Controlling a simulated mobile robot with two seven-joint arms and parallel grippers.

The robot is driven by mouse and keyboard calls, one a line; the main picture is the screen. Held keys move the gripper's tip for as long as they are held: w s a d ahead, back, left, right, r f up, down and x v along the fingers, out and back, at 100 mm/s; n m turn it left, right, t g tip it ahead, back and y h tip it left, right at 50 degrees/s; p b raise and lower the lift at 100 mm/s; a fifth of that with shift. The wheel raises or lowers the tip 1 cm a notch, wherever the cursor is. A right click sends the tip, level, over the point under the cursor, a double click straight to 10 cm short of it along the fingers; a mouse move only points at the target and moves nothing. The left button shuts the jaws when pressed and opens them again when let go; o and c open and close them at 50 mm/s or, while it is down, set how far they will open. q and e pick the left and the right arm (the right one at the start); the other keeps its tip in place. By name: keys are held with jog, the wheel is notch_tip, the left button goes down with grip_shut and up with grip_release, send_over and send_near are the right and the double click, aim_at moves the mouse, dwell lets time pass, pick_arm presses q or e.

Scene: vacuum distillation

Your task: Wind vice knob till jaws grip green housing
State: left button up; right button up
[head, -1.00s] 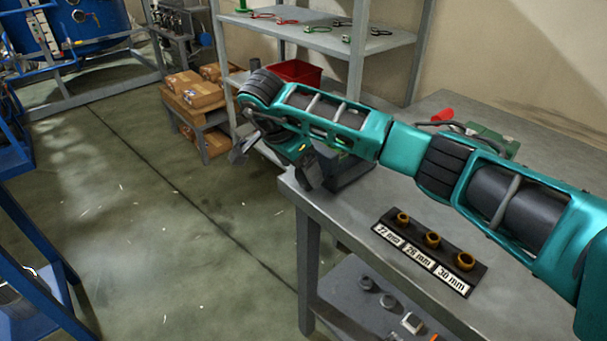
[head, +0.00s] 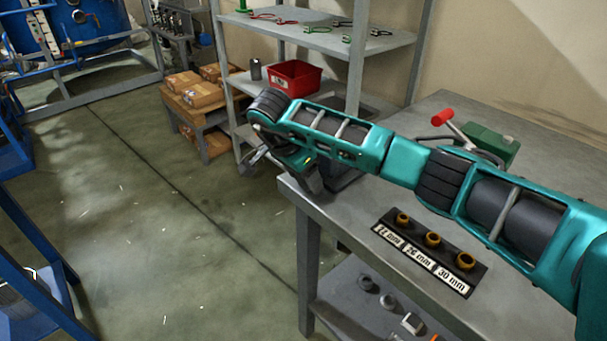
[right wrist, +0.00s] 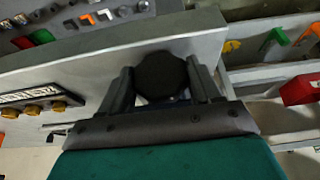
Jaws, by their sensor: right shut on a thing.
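My right gripper (head: 282,172) is at the near left end of the workbench, beside a dark vice (head: 345,178) mostly hidden behind my arm. In the right wrist view, the black round vice knob (right wrist: 161,76) lies between the two fingers of the gripper (right wrist: 162,88), which is shut on it. The vice jaws, and anything between them, are hidden. A green housing-like block (head: 491,145) with a red-handled lever stands farther back on the bench, partly behind my arm. I cannot tell whether it is the task's housing. My left gripper is not in view.
On the grey workbench (head: 345,220), a black rack (head: 412,255) holds brass rings labelled by size. Behind, a shelf (head: 315,38) carries hand tools and a red bin (head: 295,78). Cartons (head: 197,92) stand on a low rack. The floor left of the bench is clear.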

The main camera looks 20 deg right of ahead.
jog(key=shift+c, duration=1.4)
jog(key=shift+d+f+t+y+b, duration=0.15)
jog(key=shift+t+y+b, duration=0.2)
jog(key=shift+t, duration=0.55)
jog(key=shift+s+m+t, duration=0.1)
jog(key=shift+m+t, duration=0.2)
jog(key=shift+t, duration=0.1)
jog(key=o, duration=1)
jog(key=shift+r, duration=0.2)
jog(key=v, duration=1.3)
